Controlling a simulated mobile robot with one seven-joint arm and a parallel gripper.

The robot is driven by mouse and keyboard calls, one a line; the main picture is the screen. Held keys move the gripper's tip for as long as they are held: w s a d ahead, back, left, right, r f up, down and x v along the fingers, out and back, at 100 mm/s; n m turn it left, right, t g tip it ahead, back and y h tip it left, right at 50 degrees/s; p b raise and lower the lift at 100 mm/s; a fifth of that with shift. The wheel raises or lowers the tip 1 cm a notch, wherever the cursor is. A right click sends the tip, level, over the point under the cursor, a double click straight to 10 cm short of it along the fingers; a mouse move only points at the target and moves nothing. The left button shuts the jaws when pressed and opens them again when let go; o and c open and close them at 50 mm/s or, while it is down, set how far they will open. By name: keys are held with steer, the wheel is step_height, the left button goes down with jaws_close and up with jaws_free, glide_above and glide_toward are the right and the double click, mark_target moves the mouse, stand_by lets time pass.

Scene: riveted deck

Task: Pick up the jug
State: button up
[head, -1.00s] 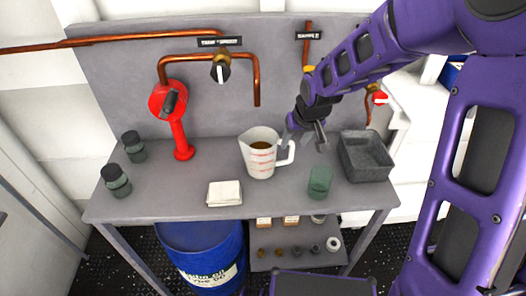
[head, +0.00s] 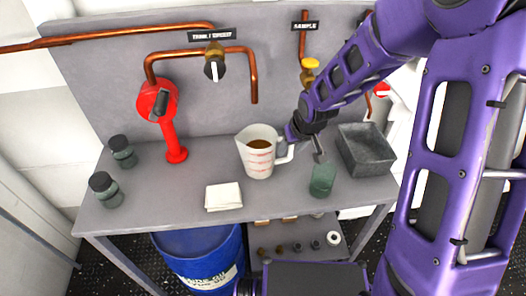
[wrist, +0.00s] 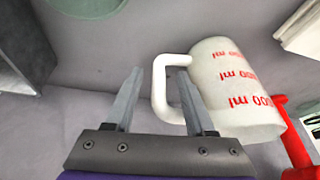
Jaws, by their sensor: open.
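The jug (head: 257,160) is a white measuring jug with red markings and brown liquid inside. It stands upright near the middle of the grey bench, its handle toward the right. My gripper (head: 305,153) is at the handle side, pointing down and open. In the wrist view, the jug (wrist: 235,95) lies right of centre. The outer bar of its handle shows between the two fingers of my gripper (wrist: 160,68). The right finger overlaps the handle's opening. I cannot tell whether either finger touches the handle.
A green cup (head: 322,180) and a grey bin (head: 372,165) stand right of the jug. A folded white cloth (head: 223,196) lies in front. A red stand (head: 172,140) and two dark jars (head: 104,190) are to the left. Copper pipes (head: 254,85) run behind.

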jaws_close()
stand_by(0.3)
stand_by(1.2)
